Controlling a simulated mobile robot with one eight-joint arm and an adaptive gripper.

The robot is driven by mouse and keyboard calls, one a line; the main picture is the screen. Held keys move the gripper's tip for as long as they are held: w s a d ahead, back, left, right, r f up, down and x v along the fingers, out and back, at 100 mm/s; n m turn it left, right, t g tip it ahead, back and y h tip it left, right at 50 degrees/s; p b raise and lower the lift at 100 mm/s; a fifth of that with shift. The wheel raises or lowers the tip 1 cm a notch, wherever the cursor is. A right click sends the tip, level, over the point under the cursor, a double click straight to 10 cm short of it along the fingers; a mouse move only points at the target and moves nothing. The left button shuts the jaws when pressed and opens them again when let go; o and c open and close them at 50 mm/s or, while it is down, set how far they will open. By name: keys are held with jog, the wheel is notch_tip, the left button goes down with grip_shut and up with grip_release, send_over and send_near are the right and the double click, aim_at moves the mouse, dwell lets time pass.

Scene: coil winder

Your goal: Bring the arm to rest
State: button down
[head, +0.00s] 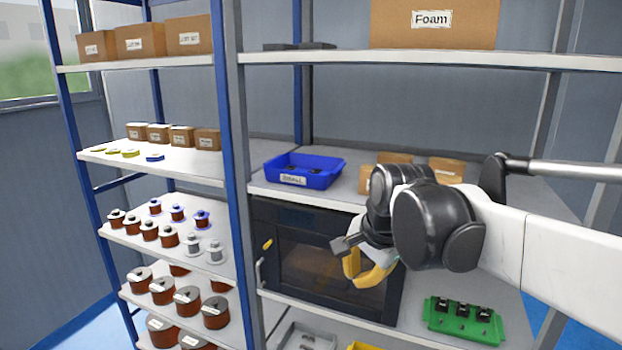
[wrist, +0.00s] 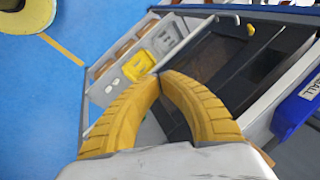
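My gripper (head: 362,275), with yellow curved fingers, hangs in front of the dark glass door of a cabinet (head: 330,275) on the right-hand rack. In the wrist view the two fingertips (wrist: 159,76) meet, and nothing shows between them. The gripper looks shut and empty. My white and black arm reaches in from the right and hides part of the shelf behind it.
A blue bin (head: 318,180) and small cardboard boxes (head: 446,166) stand on the shelf above the cabinet. A green tray (head: 464,320) with black parts lies at the lower right.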

jog(key=s+d+f+n+t+b, duration=0.1)
jog(key=s+d+f+n, duration=0.4)
jog(key=s, duration=0.4)
jog(key=s+d+f+n+t+h+b, duration=0.1)
jog(key=s+d+f+n+b, duration=0.1)
jog(key=s+d+f+n, duration=0.2)
jog(key=s+d+f, duration=0.1)
jog(key=s+f, duration=0.2)
jog(key=s, duration=0.2)
jog(key=shift+n+h, duration=0.3)
jog(key=shift+n, duration=0.1)
